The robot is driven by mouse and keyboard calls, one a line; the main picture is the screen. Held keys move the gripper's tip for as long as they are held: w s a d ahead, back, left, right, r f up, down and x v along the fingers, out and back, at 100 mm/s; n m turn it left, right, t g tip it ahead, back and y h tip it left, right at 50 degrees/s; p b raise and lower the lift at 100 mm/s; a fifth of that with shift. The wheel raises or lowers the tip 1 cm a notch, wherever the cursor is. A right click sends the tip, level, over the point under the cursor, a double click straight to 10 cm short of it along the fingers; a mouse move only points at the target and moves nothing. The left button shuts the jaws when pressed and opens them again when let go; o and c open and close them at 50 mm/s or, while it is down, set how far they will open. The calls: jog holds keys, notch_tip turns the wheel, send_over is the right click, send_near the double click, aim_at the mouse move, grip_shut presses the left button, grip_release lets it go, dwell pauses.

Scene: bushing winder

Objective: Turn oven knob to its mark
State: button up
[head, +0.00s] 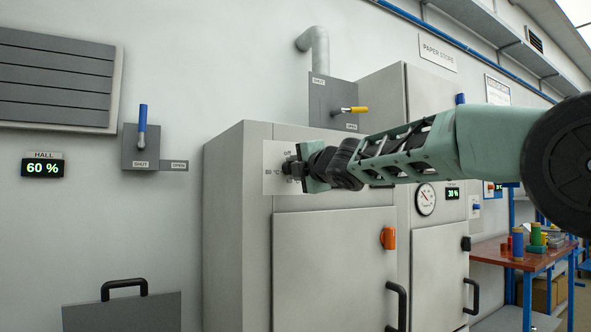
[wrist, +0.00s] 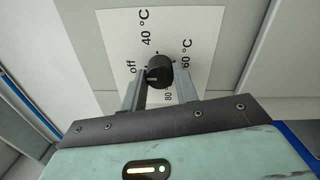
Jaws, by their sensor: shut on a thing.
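The black round oven knob (wrist: 158,69) sits on a white dial plate (wrist: 113,18) in the wrist view. The plate is lettered off, 40 °C, 60 °C and 80. A pale line shows low on the knob's face, but I cannot tell exactly which mark it points to. My gripper (wrist: 159,76) has one finger on each side of the knob and is shut on it. In the head view my gripper (head: 296,169) reaches from the right to the plate (head: 271,158) on the grey oven (head: 237,220) and hides most of the knob.
The oven door has an orange latch (head: 388,238) and a black handle (head: 397,305) below my arm. A yellow-handled lever (head: 353,110) stands above. A blue lever (head: 142,125) is on the wall to the left. A workbench (head: 510,257) with spools is at the right.

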jog(key=shift+f, duration=0.1)
dwell(0.3)
jog(key=o, duration=1)
jog(key=b+v, duration=0.6)
jog(key=v, duration=1.1)
jog(key=shift+s+d, duration=0.15)
